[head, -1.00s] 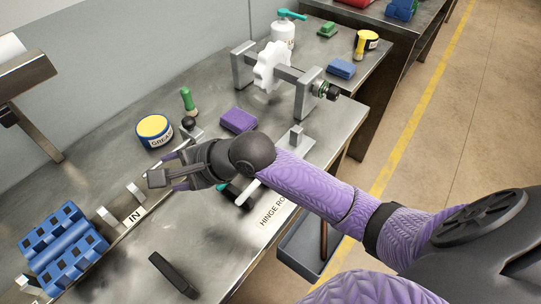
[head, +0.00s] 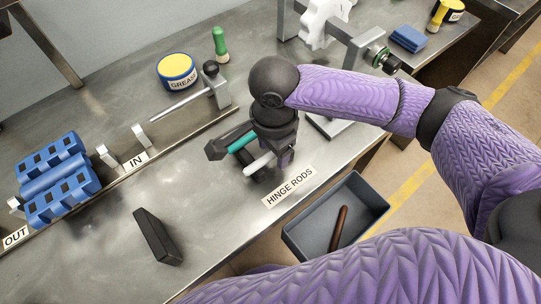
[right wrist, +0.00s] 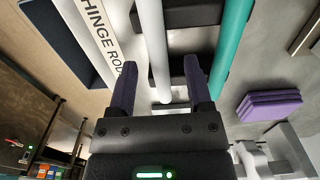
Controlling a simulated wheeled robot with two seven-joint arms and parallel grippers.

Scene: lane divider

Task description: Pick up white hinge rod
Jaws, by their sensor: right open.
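The white hinge rod (head: 258,164) lies beside a teal rod (head: 243,142) on a dark rack behind the HINGE RODS label. My right gripper (right wrist: 160,80) is open, and its purple-lined fingers straddle the white rod (right wrist: 154,45) in the right wrist view. The teal rod (right wrist: 230,50) is outside the fingers, to the right. In the head view the right gripper (head: 284,157) points down at the rods and hides part of the rack. I cannot tell whether the fingers touch the rod. My left gripper is not in view.
A grey bin (head: 300,238) with a brown rod hangs below the table edge. A dark block (head: 157,237) lies on the table. A metal rail with a plunger (head: 217,86), blue blocks (head: 55,178) and a grease tin (head: 177,70) stand at left and behind.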

